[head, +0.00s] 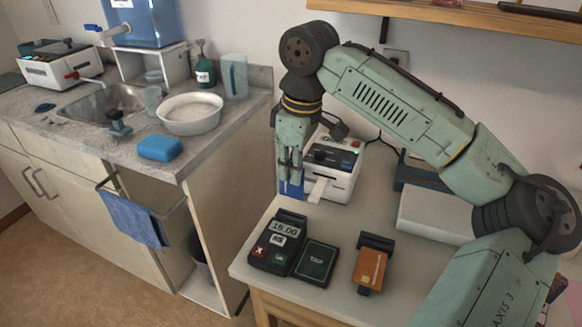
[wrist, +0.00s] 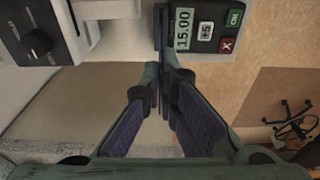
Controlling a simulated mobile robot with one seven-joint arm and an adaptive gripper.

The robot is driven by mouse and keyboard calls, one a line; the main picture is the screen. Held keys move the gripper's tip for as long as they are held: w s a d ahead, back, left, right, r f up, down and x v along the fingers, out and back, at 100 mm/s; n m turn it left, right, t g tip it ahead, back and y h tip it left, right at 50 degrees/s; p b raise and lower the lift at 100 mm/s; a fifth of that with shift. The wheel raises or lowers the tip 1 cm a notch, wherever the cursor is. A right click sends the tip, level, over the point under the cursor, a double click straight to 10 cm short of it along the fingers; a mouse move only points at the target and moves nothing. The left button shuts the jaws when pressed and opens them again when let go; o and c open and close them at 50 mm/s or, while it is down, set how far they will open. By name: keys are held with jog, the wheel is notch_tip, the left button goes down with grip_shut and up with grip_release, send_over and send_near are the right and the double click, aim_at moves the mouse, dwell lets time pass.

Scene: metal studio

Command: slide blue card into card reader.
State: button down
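The blue card (head: 291,189) hangs upright below my gripper (head: 290,168) in the head view, above the back left of the table. My gripper is shut on it. In the wrist view the fingers (wrist: 164,88) come together and the card (wrist: 162,38) shows as a thin dark strip, nearly edge-on. The card reader (head: 274,247) with a 15.00 display stands at the table's front left, in front of and below the card. It also shows at the top of the wrist view (wrist: 205,28). The card is apart from the reader in the head view.
A dark tap pad (head: 315,263) lies beside the reader. An orange card (head: 370,268) sits in a black holder to the right. A white receipt printer (head: 336,172) stands close behind my gripper. A pale box (head: 432,212) is at right. A gap separates table and sink counter (head: 150,125).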

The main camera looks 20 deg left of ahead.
aim_at(291, 188)
jog(key=shift+f+b, duration=2.2)
jog(key=shift+f, duration=0.15)
jog(key=shift+p, duration=0.45)
jog(key=shift+f+b, duration=0.55)
jog(key=shift+f, duration=1.25)
jog(key=c, duration=1.7)
grip_release()
jog(key=shift+r, duration=0.1)
jog(key=r, duration=0.4)
jog(key=d+r, duration=0.1)
jog(key=r, duration=0.6)
jog(key=shift+s+d+r, duration=0.1)
jog(key=shift+d+r, duration=0.1)
jog(key=shift+r, duration=0.2)
